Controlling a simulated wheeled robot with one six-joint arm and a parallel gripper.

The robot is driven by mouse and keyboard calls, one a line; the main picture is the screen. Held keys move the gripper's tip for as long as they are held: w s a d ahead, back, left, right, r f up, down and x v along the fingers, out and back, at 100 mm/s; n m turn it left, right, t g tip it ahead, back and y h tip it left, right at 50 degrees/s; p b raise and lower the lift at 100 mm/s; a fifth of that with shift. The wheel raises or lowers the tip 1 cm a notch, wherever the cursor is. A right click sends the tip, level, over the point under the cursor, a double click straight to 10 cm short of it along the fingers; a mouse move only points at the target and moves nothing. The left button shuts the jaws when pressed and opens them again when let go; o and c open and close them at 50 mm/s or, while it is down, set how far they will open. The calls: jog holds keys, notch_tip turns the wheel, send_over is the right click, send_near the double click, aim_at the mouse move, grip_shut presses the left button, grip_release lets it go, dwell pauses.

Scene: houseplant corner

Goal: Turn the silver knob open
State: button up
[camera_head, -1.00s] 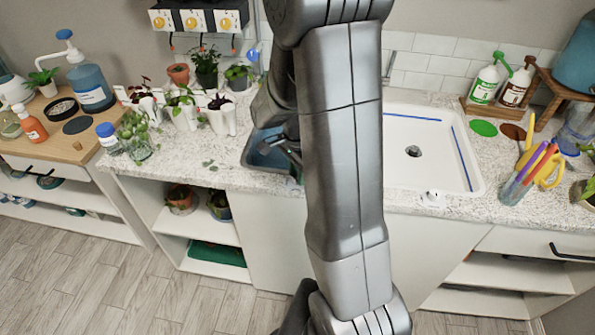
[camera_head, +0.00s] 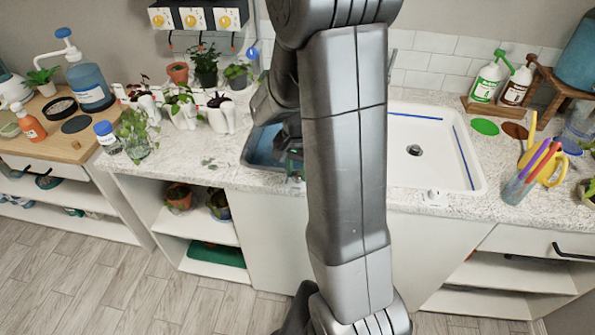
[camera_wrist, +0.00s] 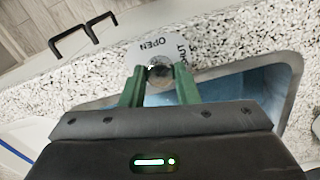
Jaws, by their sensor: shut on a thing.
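The silver knob (camera_wrist: 160,73) is round and shiny and shows in the wrist view at the counter's front edge. Behind it is a pale label plate (camera_wrist: 172,45) with OPEN printed upside down and a second word at its right, partly hidden. My gripper (camera_wrist: 157,77) has its two green fingers shut on the knob, one on each side. In the head view my gripper (camera_head: 291,162) is at the left, blue-lined part of the sink, mostly hidden by my arm. The knob is hidden there. I cannot tell which word the knob points to.
The blue basin (camera_wrist: 225,85) lies just beside the knob in the wrist view. The white sink (camera_head: 414,170) is right of my arm. Potted plants (camera_head: 205,65) stand left, and a cup of pens (camera_head: 522,180) stands right on the speckled counter.

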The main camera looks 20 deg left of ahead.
aim_at(297, 173)
jog(key=n, duration=0.5)
jog(key=shift+n+b, duration=0.3)
jog(key=shift+b, duration=0.05)
jog(key=n, duration=0.5)
jog(key=shift+n, duration=0.3)
jog(key=shift+n+b, duration=0.3)
jog(key=o, duration=1)
jog(key=shift+c, duration=0.2)
notch_tip(297, 173, up, 14)
jog(key=shift+f, duration=0.1)
notch_tip(297, 173, down, 14)
jog(key=shift+r, duration=0.1)
